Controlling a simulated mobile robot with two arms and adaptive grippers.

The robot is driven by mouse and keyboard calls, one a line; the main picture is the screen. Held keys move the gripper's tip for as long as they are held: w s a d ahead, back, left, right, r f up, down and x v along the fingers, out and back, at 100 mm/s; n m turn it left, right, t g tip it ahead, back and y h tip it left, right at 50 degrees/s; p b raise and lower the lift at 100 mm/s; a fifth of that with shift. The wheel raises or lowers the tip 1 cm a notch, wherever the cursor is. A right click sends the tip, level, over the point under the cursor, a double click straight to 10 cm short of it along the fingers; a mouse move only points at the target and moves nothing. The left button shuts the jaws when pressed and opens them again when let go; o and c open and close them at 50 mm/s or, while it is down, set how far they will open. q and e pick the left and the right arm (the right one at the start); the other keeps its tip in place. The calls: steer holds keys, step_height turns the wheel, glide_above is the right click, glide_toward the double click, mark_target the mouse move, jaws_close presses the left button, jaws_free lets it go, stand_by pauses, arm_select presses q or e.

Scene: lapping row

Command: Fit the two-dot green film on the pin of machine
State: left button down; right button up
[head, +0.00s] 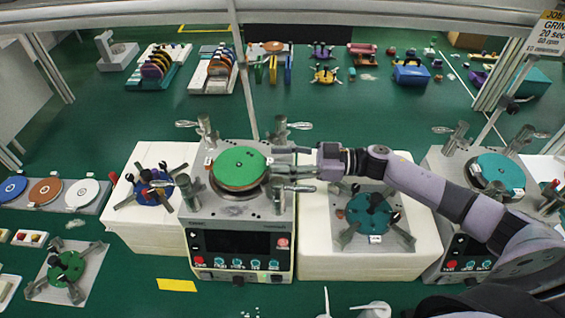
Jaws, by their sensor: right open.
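A round green film (238,165) lies over the round plate of the middle machine (238,235), with a tan edge showing beneath its near side. A small pale tag shows at its right rim; its dots are too small to read. I cannot see the pin, nor whether the film sits on it. My right gripper (288,176) comes in from the right. It is open, with its fingers at the film's right edge; I cannot tell if they touch it. My left gripper is not in view.
A second machine (460,250) with a teal disc (500,171) stands at the right, partly behind my right arm. White blocks flank the middle machine, bearing a blue fixture (153,187) and a teal fixture (372,210). Metal clamps rise behind the middle plate. Colored discs (46,191) lie at left.

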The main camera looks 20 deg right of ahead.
step_height(320, 180, up, 9)
stand_by(0.3)
steer(key=shift+s+f, duration=0.1)
steer(key=shift+f, duration=0.1)
